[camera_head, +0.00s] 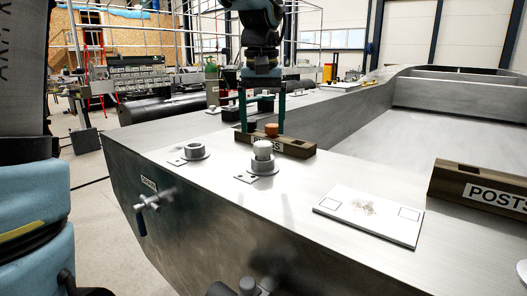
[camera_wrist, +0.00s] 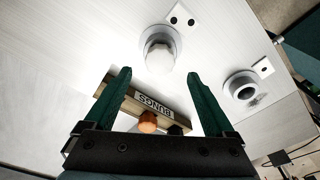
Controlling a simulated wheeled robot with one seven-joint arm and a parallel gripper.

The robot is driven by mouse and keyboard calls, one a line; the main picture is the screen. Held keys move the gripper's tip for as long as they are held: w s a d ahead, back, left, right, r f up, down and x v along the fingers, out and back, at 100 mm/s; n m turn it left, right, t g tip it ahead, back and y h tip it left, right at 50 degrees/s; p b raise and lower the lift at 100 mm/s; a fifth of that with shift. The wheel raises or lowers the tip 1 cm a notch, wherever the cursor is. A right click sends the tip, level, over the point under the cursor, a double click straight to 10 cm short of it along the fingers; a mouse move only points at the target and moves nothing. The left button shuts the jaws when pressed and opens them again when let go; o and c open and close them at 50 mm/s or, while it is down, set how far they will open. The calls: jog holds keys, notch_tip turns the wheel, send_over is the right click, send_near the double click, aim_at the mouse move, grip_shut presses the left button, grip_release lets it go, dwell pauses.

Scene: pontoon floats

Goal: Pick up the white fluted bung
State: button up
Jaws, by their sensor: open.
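The white fluted bung (camera_head: 262,149) sits upright in a round metal collar (camera_head: 263,168) on the grey metal deck. In the wrist view the bung (camera_wrist: 160,57) shows in its collar, just beyond and between my fingertips. My gripper (camera_head: 262,130) is open and empty, with its green fingers pointing down behind the bung in the head view. The fingers also show in the wrist view (camera_wrist: 158,76), apart from the bung.
A wooden block marked BUNGS (camera_head: 297,147) holds an orange bung (camera_head: 271,130) and a dark one. Another collar (camera_head: 195,151) stands to the left and looks empty. A white plate (camera_head: 370,214) and a POSTS block (camera_head: 480,190) lie to the right. A valve handle sticks out below.

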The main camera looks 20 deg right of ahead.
aim_at(263, 143)
jog(key=shift+w+f+p, duration=0.1)
jog(key=shift+f+p, duration=0.7)
jog(key=shift+f, duration=1.95)
grip_shut()
